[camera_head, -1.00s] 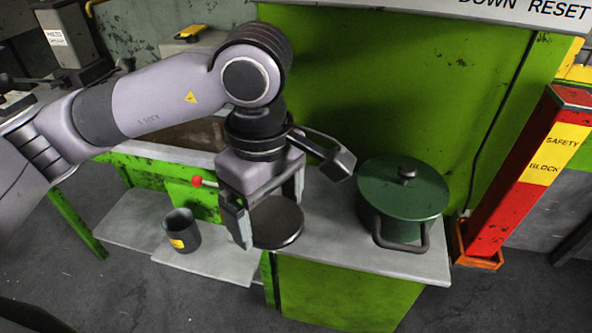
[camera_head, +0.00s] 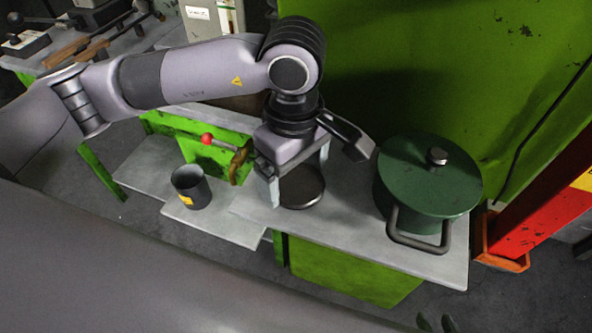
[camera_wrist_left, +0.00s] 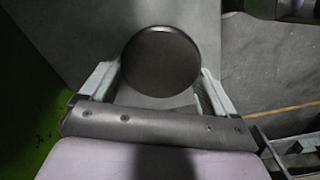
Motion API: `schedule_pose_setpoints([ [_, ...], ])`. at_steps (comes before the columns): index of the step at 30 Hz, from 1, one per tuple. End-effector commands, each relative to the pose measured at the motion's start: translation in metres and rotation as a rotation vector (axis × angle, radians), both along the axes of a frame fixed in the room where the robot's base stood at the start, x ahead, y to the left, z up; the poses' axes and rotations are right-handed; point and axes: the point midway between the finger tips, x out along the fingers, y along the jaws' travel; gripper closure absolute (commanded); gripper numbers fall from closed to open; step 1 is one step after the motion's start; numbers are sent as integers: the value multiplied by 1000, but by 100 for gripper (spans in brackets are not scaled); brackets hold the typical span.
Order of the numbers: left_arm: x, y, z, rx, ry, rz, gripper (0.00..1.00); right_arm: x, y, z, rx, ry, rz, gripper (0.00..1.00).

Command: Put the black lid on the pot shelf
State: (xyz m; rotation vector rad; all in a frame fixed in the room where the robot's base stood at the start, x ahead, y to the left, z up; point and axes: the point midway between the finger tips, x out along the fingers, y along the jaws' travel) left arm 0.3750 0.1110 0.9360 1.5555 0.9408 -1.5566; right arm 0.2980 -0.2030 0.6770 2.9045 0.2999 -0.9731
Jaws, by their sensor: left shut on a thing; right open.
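The round black lid (camera_head: 302,188) is at the left end of the grey shelf top (camera_head: 345,235), beside the green pot (camera_head: 428,180). I cannot tell whether it rests on the surface or is held just above it. My left gripper (camera_head: 298,178) reaches down over the lid and is shut on it. In the left wrist view the lid (camera_wrist_left: 161,61) sits between the two fingers (camera_wrist_left: 157,85), over a grey surface. The dark fingertips of my right gripper (camera_head: 436,322) show at the bottom edge, apart and empty; the rest is cut off.
The green pot has its own lid and a dark front handle. A dark cup (camera_head: 191,188) with a yellow label stands on a lower grey shelf to the left. A red-knobbed lever (camera_head: 207,139) is near my left gripper. A green panel (camera_head: 440,70) rises behind.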

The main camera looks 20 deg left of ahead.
Motion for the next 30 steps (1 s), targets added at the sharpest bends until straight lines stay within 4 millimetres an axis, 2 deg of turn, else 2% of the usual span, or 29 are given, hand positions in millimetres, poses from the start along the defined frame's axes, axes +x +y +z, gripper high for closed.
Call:
schedule_pose_setpoints([
  [6,0,0,0,-1,-3,0,41,4,0,6,1,-11,0,57],
  [12,0,0,-5,-1,-3,0,41,4,1,0,2,-12,0,57],
  [13,0,0,-4,-1,-3,0,7,4,1,1,2,-11,0,57],
  [14,0,0,-3,-1,-3,0,0,4,1,2,2,-11,0,57],
  [25,0,0,4,-1,-3,0,0,4,1,10,2,-12,0,57],
  [30,1,0,33,-1,-7,0,0,4,1,4,2,-13,1,57],
])
